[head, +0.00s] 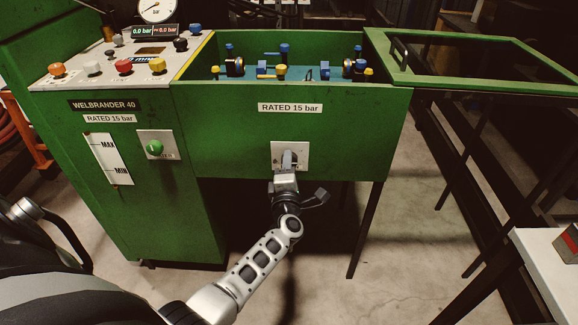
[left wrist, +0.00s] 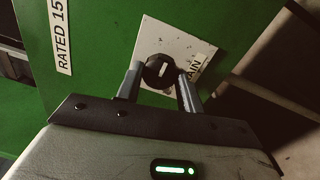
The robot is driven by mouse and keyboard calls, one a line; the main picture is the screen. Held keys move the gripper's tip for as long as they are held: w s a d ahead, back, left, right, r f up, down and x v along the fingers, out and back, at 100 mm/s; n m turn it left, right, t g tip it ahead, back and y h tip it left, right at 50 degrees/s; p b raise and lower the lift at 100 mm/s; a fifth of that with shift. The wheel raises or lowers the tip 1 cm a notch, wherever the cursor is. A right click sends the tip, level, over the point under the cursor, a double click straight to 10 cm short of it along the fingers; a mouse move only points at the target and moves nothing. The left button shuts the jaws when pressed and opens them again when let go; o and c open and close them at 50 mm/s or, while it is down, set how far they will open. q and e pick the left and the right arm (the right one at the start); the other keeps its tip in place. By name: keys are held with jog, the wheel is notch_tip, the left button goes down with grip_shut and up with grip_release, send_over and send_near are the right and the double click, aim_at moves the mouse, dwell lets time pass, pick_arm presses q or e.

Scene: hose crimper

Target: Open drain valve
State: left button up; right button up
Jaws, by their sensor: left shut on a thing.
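The drain valve shows in the left wrist view as a round black knob (left wrist: 159,71) with a white mark, on a white plate (left wrist: 184,50) whose label is partly hidden and reads "AIN". In the head view the plate (head: 302,147) sits on the front of the green tank, under the "RATED 15 bar" label, and my gripper covers most of the knob. My left gripper (head: 288,160) reaches the plate from below. In the left wrist view its two fingers (left wrist: 157,84) stand on either side of the knob, shut on it. My right gripper is not in view.
The green machine's control panel (head: 125,62) with several coloured knobs and a gauge (head: 157,10) is at the left. A green knob (head: 155,148) sits on the cabinet front. An open green lid frame (head: 480,82) extends right. A white table (head: 545,262) stands at lower right.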

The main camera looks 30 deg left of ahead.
pick_arm(q)
jog(key=o, duration=1)
jog(key=shift+s, duration=0.1)
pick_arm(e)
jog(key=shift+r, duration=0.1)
pick_arm(q)
jog(key=p+v, duration=0.3)
jog(key=v, duration=0.9)
jog(key=shift+d, duration=0.1)
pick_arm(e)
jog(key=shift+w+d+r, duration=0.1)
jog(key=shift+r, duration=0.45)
